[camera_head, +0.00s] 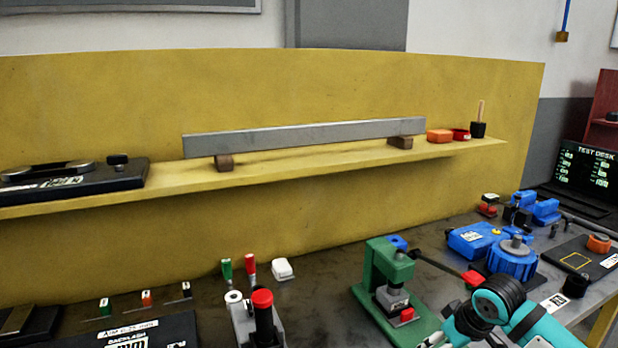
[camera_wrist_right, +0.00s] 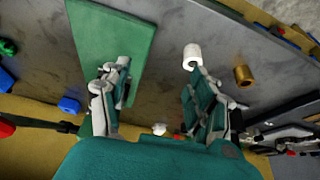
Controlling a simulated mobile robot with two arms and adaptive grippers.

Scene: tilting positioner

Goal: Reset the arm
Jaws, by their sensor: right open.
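My right arm (camera_head: 500,305), teal with black joints, comes in at the lower right of the head view, beside the bench fixtures. Its gripper does not show clearly there. In the right wrist view my right gripper (camera_wrist_right: 160,78) has its two teal and grey fingers spread apart, with nothing between them. A green plate (camera_wrist_right: 108,35) lies beyond the left finger, and a white cylinder (camera_wrist_right: 192,54) shows beyond the right fingertip. I cannot tell whether the fingers touch either. My left arm and gripper are not in view.
A green press-like fixture (camera_head: 382,268) with a red-ended lever (camera_head: 472,278) stands left of my arm. A round blue fixture (camera_head: 512,258) and blue box (camera_head: 472,240) stand behind. A red-topped device (camera_head: 262,299) is at front. A yellow shelf (camera_head: 290,170) carries a long grey bar (camera_head: 300,138).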

